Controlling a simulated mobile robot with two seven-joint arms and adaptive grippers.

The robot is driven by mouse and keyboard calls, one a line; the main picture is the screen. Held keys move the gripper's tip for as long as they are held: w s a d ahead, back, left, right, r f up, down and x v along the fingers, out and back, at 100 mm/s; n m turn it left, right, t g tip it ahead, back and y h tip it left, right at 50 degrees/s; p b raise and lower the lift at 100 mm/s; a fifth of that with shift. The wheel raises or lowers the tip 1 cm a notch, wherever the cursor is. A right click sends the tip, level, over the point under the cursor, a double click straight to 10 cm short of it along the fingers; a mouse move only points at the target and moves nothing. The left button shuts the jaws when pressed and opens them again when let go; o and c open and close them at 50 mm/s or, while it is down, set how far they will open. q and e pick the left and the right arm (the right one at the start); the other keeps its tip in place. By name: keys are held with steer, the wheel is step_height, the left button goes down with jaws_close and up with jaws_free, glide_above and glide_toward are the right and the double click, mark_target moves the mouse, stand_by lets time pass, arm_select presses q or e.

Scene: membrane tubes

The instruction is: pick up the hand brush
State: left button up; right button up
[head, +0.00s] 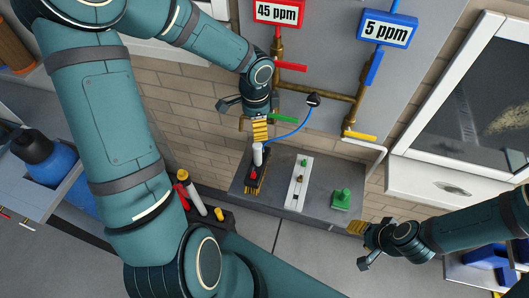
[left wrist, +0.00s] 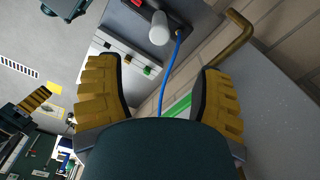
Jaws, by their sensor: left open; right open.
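I cannot pick out a hand brush for certain in either view. My left gripper (head: 260,130) hangs above the back of the grey bench, just above a white cylinder (head: 257,154) standing on a dark base with red on it. In the left wrist view its yellow fingers are wide apart (left wrist: 160,100), with nothing held between them. The white cylinder (left wrist: 158,28) shows beyond them, near the top. My right gripper (head: 362,243) is open and empty, off the bench's right end. My left arm hides much of the left side.
The grey bench (head: 322,211) also bears a white strip (head: 298,183) and a green knob (head: 341,199). A dark caddy (head: 228,222) with red, white and yellow items stands left. A window cabinet (head: 465,110) is at right.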

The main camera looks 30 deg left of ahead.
mark_target(257, 151)
arm_select(q)
steer(key=shift+a+f, duration=0.25)
steer(key=shift+a, duration=0.1)
step_height(257, 151, down, 8)
steer(key=shift+r+b, duration=0.1)
steer(key=shift+b, duration=0.65)
steer(key=f, duration=0.5)
steer(key=shift+d+b, duration=0.25)
steer(key=shift+b, duration=0.05)
jaws_close()
